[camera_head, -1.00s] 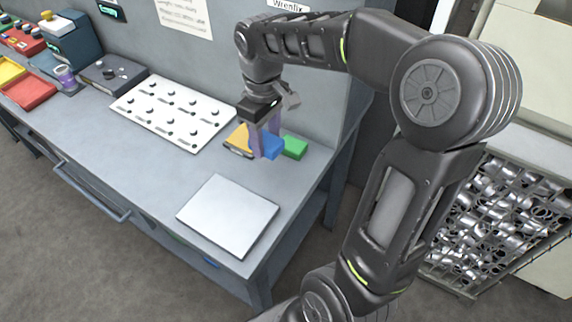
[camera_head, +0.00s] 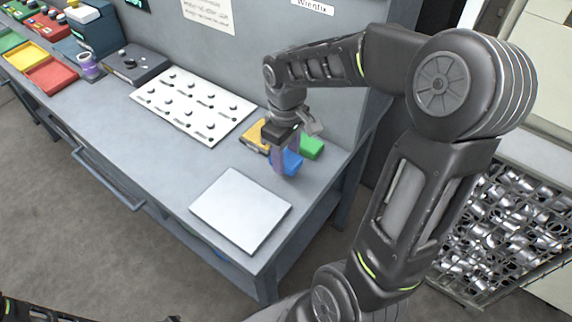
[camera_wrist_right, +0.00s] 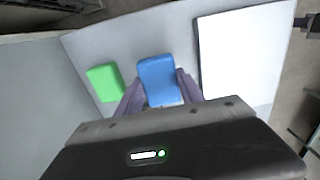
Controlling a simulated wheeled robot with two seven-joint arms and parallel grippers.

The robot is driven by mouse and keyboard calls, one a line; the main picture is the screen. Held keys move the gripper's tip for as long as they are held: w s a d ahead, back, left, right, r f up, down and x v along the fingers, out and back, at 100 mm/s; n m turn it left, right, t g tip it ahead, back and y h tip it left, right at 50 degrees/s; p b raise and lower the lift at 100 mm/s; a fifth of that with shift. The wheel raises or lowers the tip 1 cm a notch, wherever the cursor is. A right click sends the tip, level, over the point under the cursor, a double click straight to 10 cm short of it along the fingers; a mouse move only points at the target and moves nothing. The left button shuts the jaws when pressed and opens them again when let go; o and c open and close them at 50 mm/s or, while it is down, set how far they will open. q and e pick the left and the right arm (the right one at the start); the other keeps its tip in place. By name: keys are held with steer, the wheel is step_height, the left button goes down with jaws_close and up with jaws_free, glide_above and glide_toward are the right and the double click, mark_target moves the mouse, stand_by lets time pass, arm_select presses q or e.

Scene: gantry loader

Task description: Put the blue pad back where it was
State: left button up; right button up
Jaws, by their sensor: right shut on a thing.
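The blue pad (camera_head: 292,162) is between the fingers of my right gripper (camera_head: 284,168), which is shut on it. It is low over the bench, near the right end; whether it touches the top I cannot tell. The right wrist view shows the blue pad (camera_wrist_right: 157,75) between the two purple fingers of the right gripper (camera_wrist_right: 160,90). A green pad (camera_head: 312,146) lies just behind it, apart from it. A yellow pad (camera_head: 256,133) lies behind and left, partly hidden by the gripper.
A white plate (camera_head: 240,210) lies at the bench's front right, near the blue pad. A white board with knobs (camera_head: 193,105) lies behind. Coloured trays (camera_head: 50,75) and a purple cup (camera_head: 88,66) stand far left. The front middle of the bench (camera_head: 145,145) is clear.

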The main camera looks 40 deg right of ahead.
mark_target(286, 166)
steer(key=shift+f, duration=0.1)
steer(key=shift+f, duration=1.85)
steer(key=shift+f, duration=0.25)
steer(key=o, duration=1.3)
steer(key=shift+r, duration=0.1)
steer(key=shift+r, duration=0.15)
step_height(286, 166, up, 12)
steer(key=shift+r, duration=0.1)
